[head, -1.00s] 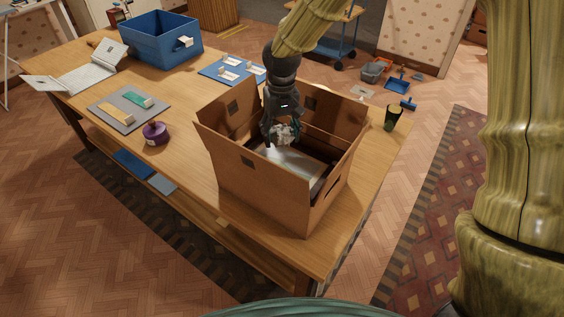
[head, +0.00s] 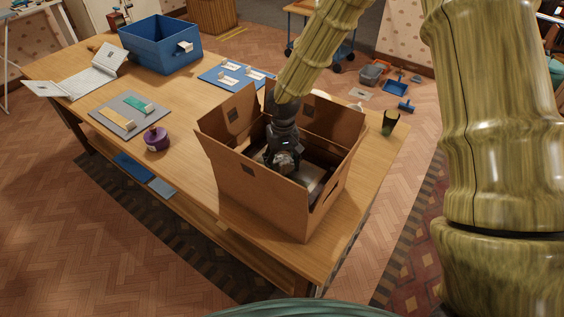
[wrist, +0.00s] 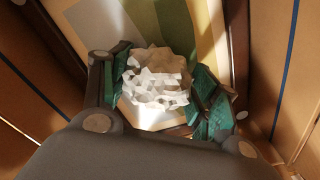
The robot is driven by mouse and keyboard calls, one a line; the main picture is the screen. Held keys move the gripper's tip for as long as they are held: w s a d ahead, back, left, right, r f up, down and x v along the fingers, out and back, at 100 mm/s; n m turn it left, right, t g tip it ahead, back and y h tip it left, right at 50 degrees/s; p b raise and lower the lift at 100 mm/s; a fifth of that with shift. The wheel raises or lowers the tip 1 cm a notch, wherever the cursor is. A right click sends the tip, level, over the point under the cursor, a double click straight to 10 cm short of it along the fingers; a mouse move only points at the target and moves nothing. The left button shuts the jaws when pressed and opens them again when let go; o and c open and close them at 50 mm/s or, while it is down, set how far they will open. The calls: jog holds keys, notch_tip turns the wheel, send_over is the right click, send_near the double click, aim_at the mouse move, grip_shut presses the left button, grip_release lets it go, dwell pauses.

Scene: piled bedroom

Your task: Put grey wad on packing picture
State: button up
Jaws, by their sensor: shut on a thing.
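The grey wad (wrist: 157,80) is a crumpled, faceted light lump. My gripper (wrist: 158,88) is shut on it, with green finger pads on its left and right sides. In the head view my gripper (head: 281,160) is down inside the open cardboard box, and the wad there is mostly hidden by it. The packing picture (wrist: 205,28) lies inside the box, with pale, tan and green bands in the wrist view. It also shows as a light patch in the head view (head: 309,174). I cannot tell whether the wad touches the picture.
The cardboard box (head: 262,195) has raised flaps and walls close around my gripper. On the wooden table are a blue crate (head: 160,48), a purple pot (head: 156,139), a grey mat (head: 112,125), a blue mat (head: 217,75) and a dark cup (head: 390,122).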

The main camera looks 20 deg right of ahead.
aim_at(283, 158)
jog(key=shift+f, duration=0.15)
jog(key=shift+f, duration=0.15)
jog(key=o, duration=0.9)
jog(key=shift+d+r+b, duration=0.1)
jog(key=shift+r+b, duration=1.15)
jog(key=shift+r, duration=4.9)
